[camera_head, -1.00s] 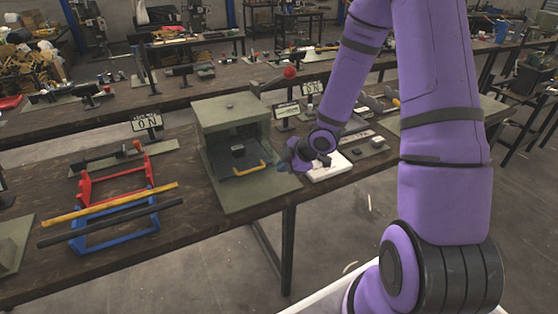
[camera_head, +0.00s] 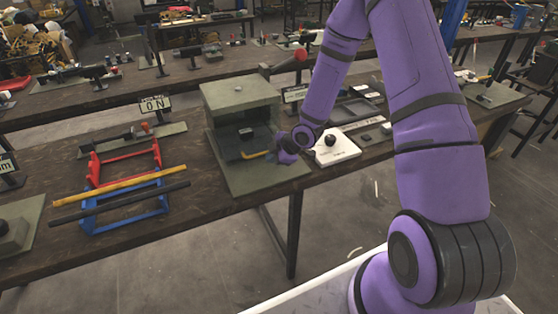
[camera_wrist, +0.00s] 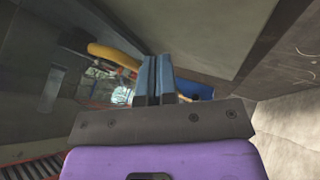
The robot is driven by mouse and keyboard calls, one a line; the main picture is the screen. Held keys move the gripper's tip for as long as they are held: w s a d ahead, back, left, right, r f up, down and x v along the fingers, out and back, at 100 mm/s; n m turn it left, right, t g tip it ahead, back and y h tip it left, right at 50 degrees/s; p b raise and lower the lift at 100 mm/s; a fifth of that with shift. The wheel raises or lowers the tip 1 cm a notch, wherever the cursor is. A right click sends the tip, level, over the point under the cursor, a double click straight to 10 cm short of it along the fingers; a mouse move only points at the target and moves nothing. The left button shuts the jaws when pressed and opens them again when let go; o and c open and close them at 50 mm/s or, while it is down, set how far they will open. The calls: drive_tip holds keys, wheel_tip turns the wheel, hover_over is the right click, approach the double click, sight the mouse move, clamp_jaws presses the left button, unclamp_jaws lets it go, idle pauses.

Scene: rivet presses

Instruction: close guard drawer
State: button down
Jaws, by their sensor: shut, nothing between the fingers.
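The guard drawer (camera_head: 234,152) is a dark tray in the green press housing (camera_head: 238,98). It has a yellow handle (camera_head: 256,154) along its front and a dark block (camera_head: 246,133) on it. The drawer's front stands out of the housing's opening. My gripper (camera_head: 287,153) is low beside the right end of the handle, above the green base plate. In the wrist view its fingers (camera_wrist: 157,75) are closed together and empty, and the yellow handle (camera_wrist: 112,55) is just left of them. I cannot tell whether they touch it.
A white pad (camera_head: 337,149) with a black knob stands right of my gripper. A red-ball lever (camera_head: 300,55) rises behind the housing. A red stand (camera_head: 122,160) and a blue stand (camera_head: 125,207) with yellow and black bars are at left. The bench's front edge is near.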

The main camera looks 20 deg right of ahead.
sight(261, 149)
drive_tip(key=shift+w+r, duration=0.1)
drive_tip(key=shift+w, duration=0.55)
drive_tip(key=w, duration=0.4)
drive_tip(key=shift+w+r, duration=0.1)
drive_tip(key=shift+w, duration=0.3)
